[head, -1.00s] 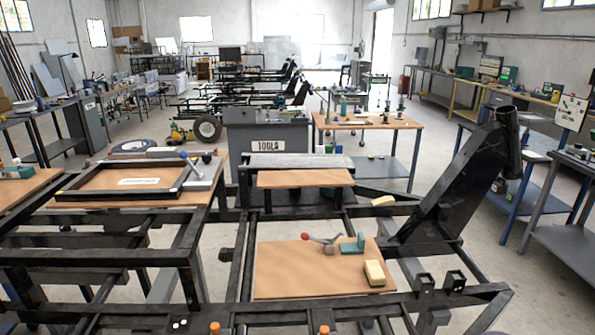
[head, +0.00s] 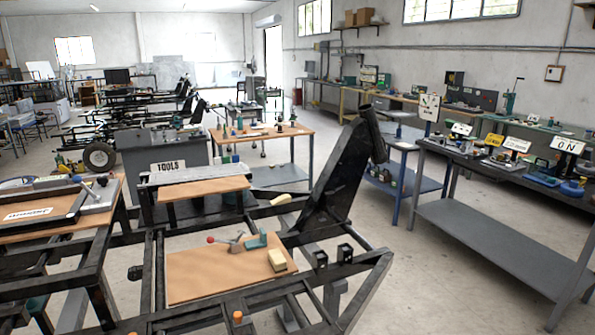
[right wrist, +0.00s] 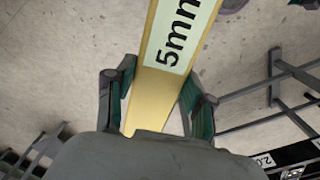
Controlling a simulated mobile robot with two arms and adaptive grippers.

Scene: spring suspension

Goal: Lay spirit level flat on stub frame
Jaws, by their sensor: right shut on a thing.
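My right gripper (right wrist: 158,82) shows in the right wrist view, with a finger on each side of a long yellow bar (right wrist: 148,105), shut on it. The bar has a pale label reading "5mm", cut off by the top edge. I cannot tell for sure that it is the spirit level. In the head view a black tubular frame (head: 160,250) carries a wooden board and a slanted black post. A flat rectangular black frame (head: 70,217) lies on a wooden top at the left. Which one is the stub frame is unclear. My left gripper is not in view.
The wooden board (head: 200,283) holds a red-knobbed clamp (head: 233,244) and a cream block (head: 277,260). A grey bench (head: 490,238) with signs and blue tools stands right. A wooden-topped table (head: 285,133) stands behind. Open floor lies between the black frame and right bench.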

